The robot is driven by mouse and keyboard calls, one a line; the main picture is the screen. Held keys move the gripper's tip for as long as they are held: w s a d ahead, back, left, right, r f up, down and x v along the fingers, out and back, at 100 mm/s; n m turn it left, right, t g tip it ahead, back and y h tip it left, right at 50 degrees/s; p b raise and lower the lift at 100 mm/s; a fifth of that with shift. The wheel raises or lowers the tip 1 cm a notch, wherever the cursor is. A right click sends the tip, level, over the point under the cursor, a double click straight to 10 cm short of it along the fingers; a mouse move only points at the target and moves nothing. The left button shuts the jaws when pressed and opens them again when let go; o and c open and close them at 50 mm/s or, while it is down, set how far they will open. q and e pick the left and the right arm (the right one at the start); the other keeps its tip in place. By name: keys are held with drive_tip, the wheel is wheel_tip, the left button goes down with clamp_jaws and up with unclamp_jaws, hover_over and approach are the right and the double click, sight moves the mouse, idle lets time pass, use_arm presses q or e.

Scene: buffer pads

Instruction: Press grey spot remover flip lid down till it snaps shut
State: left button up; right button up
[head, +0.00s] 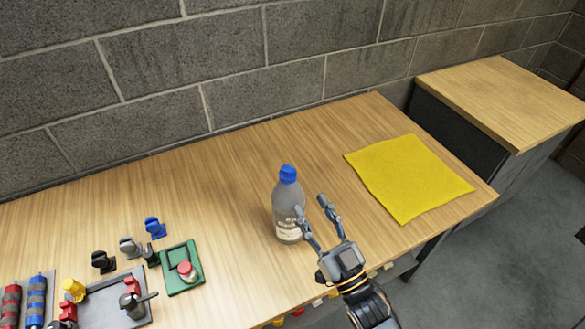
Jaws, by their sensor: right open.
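A grey bottle (287,209) with a blue cap (288,173) and a pale label stands upright on the wooden bench (225,215). It is the only bottle in view. Whether its lid is open or shut is too small to tell. My right gripper (311,205) is open and empty at the right side of the bottle, with its fingertips below cap height in the picture. Its left finger overlaps the bottle's right edge; I cannot tell if they touch. My left gripper is not in view.
A yellow cloth (407,177) lies on the right of the bench. A green tray (172,279) with a red-topped piece (187,271) and several small black, grey and blue parts are at lower left. A block wall is behind; the bench is clear around the bottle's left.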

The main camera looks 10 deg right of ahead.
sight(292, 173)
drive_tip(key=p+x, duration=0.2)
drive_tip(key=x, duration=0.6)
drive_tip(key=shift+w+a+r, duration=0.1)
drive_tip(key=shift+w, duration=0.05)
drive_tip(key=shift+w+a+r, duration=0.15)
drive_tip(key=shift+w+a, duration=0.05)
drive_tip(key=shift+w, duration=0.35)
clamp_jaws()
